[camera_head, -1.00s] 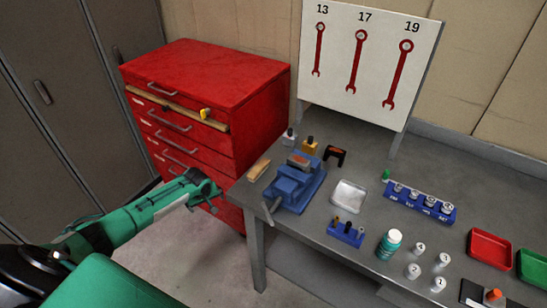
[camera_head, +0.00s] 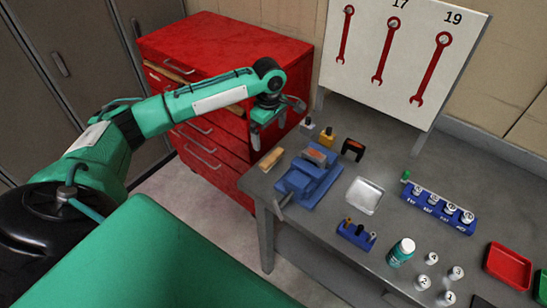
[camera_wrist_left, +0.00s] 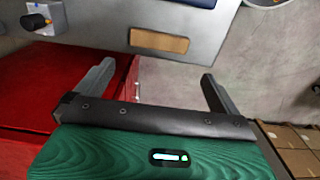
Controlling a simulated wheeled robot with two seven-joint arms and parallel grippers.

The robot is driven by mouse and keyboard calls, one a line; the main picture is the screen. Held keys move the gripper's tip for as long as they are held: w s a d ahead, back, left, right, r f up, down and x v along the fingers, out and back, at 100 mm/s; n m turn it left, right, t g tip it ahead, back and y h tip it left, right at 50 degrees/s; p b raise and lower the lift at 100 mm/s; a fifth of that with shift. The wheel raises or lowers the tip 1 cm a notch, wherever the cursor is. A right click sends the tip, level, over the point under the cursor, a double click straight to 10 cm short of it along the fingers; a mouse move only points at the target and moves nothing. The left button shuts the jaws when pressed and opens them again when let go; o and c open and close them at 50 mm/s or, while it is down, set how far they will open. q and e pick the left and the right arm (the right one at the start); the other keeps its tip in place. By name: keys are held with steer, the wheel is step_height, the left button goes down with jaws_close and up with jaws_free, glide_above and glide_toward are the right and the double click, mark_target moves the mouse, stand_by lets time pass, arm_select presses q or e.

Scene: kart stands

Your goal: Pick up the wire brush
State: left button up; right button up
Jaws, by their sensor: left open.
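A small tan wooden block, which looks like the wire brush (camera_head: 271,160), lies at the left end of the grey bench, beside the blue vise. Its bristles do not show. In the left wrist view the same block (camera_wrist_left: 158,41) lies flat near the bench edge, beyond the fingertips. My left gripper (camera_head: 267,136) is over the gap between the red cabinet and the bench, just left of the block, and points down. In the left wrist view my left gripper (camera_wrist_left: 158,80) has its fingers wide apart with nothing between them. My right gripper is not in view.
The blue vise (camera_head: 308,181) stands right of the block. A black-topped bottle (camera_head: 308,124), an orange bottle (camera_head: 326,137) and a black bracket (camera_head: 352,149) stand behind it. The red cabinet (camera_head: 222,44) is left of the bench. A metal tray (camera_head: 365,196) lies farther right.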

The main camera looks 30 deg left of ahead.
arm_select(q)
glide_above(272, 157)
steer(key=a, duration=0.1)
step_height(272, 157, down, 4)
steer(key=shift+f+p, duration=0.1)
steer(key=shift+p, duration=0.2)
steer(key=shift+d+f, duration=0.1)
steer(key=shift+f, duration=0.35)
steer(key=f, duration=0.1)
steer(key=f+p, duration=0.1)
steer(key=f, duration=0.1)
steer(key=f+p, duration=0.1)
steer(key=shift+w+d+f, duration=0.1)
steer(key=shift+d+f, duration=0.3)
steer(key=c, duration=0.6)
steer(key=shift+c, duration=0.2)
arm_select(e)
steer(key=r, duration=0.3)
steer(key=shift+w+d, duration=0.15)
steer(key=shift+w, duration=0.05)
